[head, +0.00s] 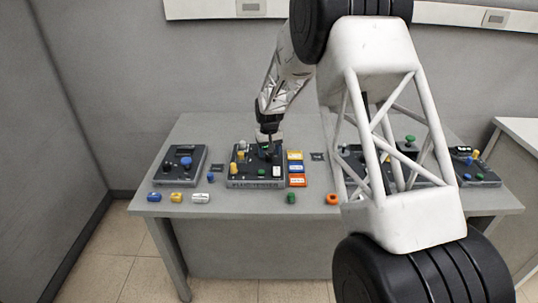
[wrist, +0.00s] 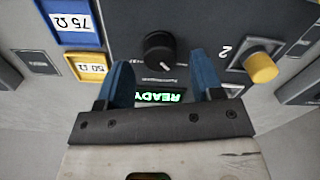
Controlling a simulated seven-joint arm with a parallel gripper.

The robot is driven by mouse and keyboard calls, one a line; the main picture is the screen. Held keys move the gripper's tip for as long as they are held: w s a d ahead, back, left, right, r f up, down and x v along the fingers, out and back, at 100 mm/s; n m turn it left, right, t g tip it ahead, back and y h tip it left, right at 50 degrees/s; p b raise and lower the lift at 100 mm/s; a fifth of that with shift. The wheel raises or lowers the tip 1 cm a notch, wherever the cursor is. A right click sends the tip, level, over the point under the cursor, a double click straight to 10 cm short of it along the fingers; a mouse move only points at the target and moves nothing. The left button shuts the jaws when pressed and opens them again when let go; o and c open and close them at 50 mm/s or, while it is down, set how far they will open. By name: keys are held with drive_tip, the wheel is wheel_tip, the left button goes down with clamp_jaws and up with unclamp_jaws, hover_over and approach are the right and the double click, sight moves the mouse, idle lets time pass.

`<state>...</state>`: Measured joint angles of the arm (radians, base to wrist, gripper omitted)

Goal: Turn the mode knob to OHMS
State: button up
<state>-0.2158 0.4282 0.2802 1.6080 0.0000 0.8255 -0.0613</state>
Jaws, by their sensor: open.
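In the wrist view a round black knob (wrist: 158,48) stands on the dark instrument panel (wrist: 205,22), likely the mode knob. Its pointer direction and the small lettering by it are too small to read. My gripper (wrist: 159,62) is open, with one blue finger to either side of the knob's near edge in the picture; I cannot tell whether they touch it. A green READY display (wrist: 158,97) shows upside down between the fingers. In the head view my gripper (head: 268,140) points down over the middle instrument (head: 256,184) and hides the knob.
A yellow knob (wrist: 262,68) stands right of the fingers in the wrist view. Blue 75 Ω (wrist: 72,20) and yellow 50 Ω (wrist: 90,67) blocks lie at left. Other instruments (head: 180,162) and small coloured parts (head: 176,197) flank the middle one on the grey table (head: 205,125).

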sight(270, 155)
drive_tip(key=shift+r, duration=2.85)
drive_tip(key=shift+s+d+r, duration=0.15)
drive_tip(key=shift+s+r, duration=0.05)
drive_tip(key=shift+r, duration=0.15)
drive_tip(key=s+d+r+m, duration=0.1)
drive_tip(key=s+d+r, duration=0.4)
drive_tip(key=s, duration=0.4)
drive_tip(key=s+d+r+t, duration=0.1)
drive_tip(key=s+d+r, duration=0.3)
drive_tip(key=s+r, duration=0.45)
drive_tip(key=s+d+r+m, duration=0.1)
drive_tip(key=s+d+r, duration=0.4)
drive_tip(key=s, duration=0.5)
drive_tip(key=s+d, duration=0.2)
drive_tip(key=s, duration=1.2)
drive_tip(key=s+d+m+t, duration=0.1)
drive_tip(key=s+d, duration=0.2)
drive_tip(key=s, duration=1.2)
drive_tip(key=shift+s+t, duration=0.2)
drive_tip(key=shift+t, duration=0.1)
